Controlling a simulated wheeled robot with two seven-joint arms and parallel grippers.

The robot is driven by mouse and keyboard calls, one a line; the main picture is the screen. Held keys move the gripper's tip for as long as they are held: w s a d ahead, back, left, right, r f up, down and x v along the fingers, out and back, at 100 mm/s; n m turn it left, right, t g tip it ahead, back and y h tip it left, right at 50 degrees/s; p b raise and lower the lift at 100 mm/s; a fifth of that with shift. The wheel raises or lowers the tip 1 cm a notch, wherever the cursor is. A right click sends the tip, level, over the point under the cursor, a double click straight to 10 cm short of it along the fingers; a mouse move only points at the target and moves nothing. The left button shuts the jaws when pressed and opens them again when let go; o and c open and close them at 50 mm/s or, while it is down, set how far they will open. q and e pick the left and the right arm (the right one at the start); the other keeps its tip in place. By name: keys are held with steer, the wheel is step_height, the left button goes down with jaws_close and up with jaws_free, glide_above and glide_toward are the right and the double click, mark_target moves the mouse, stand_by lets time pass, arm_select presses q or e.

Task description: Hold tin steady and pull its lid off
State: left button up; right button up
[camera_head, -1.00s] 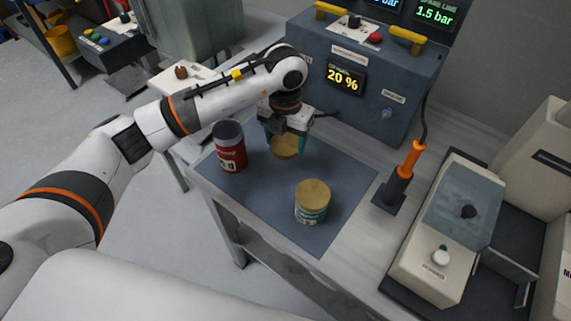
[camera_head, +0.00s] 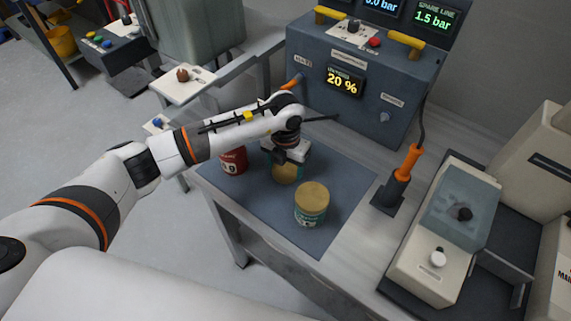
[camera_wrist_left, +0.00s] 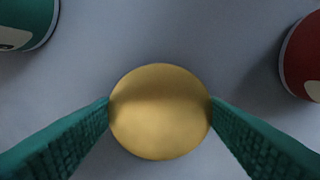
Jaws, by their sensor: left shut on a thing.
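My left gripper (camera_head: 288,165) points down over the grey mat. It is shut on a round gold lid (camera_head: 286,174). In the left wrist view the lid (camera_wrist_left: 160,112) sits between the two teal finger pads, touching both; whether a tin body is under it is hidden. A teal tin (camera_head: 311,217) with a gold lid (camera_head: 312,194) stands upright on the mat, nearer and to the right, apart from the gripper. A red tin (camera_head: 233,163) stands to the left, its top hidden behind my arm. My right gripper is not in view.
The mat (camera_head: 265,215) has free room at its front. A dark blue machine (camera_head: 350,100) with a 20 % display stands behind. An orange-handled tool (camera_head: 406,165) stands upright to the right, next to a beige unit (camera_head: 445,240).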

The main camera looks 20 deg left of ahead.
mark_target(285, 170)
arm_select(q)
steer(key=o, duration=1.1)
steer(key=shift+r+p, duration=0.15)
steer(key=shift+p, duration=0.15)
steer(key=shift+r, duration=0.3)
step_height(285, 170, up, 11)
steer(key=b, duration=0.2)
steer(key=shift+r, duration=0.2)
